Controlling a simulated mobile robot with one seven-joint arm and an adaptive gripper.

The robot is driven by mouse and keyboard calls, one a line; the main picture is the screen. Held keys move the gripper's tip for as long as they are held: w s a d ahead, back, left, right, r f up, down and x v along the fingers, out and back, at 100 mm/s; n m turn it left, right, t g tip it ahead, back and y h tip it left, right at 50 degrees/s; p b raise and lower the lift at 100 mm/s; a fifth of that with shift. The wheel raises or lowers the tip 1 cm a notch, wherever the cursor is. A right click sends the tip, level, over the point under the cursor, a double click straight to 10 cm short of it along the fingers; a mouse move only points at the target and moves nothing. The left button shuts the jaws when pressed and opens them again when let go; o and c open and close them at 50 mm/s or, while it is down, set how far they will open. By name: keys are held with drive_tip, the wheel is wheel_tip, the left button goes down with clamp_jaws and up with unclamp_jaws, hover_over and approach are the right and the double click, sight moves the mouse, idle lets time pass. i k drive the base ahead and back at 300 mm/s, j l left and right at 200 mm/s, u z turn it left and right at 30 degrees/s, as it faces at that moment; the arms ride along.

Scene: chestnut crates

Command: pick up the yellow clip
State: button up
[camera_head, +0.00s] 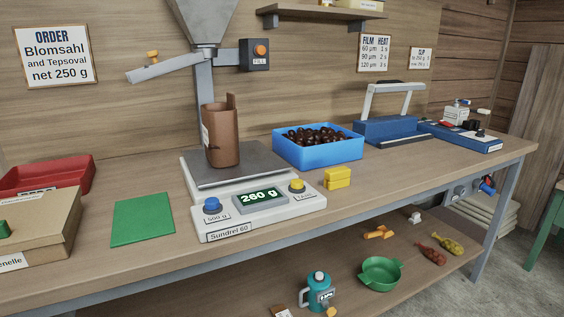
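A small bright yellow piece (337,178) with a ridged, two-part look lies on the bench top near its front edge, just right of the scale. It may be the yellow clip, but it is too small to be sure. An orange-yellow piece of irregular shape (378,232) lies on the lower shelf and could also be a clip. Nothing touches the yellow piece on the bench. My gripper is not in view.
The scale (225,232) reads 260 g and bears a brown bag (219,136). A blue crate (335,153) of chestnuts stands behind the yellow piece. A blue sealer (385,129) stands to the right. Bare bench top (400,165) lies right of the yellow piece.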

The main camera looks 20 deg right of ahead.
sight(337, 177)
drive_tip(key=l, duration=0.85)
drive_tip(key=k+l, duration=0.1)
drive_tip(key=l, duration=0.75)
drive_tip(key=l+u, duration=0.1)
drive_tip(key=l, duration=0.75)
drive_tip(key=k+l, duration=0.1)
drive_tip(key=l, duration=0.75)
drive_tip(key=i, duration=0.95)
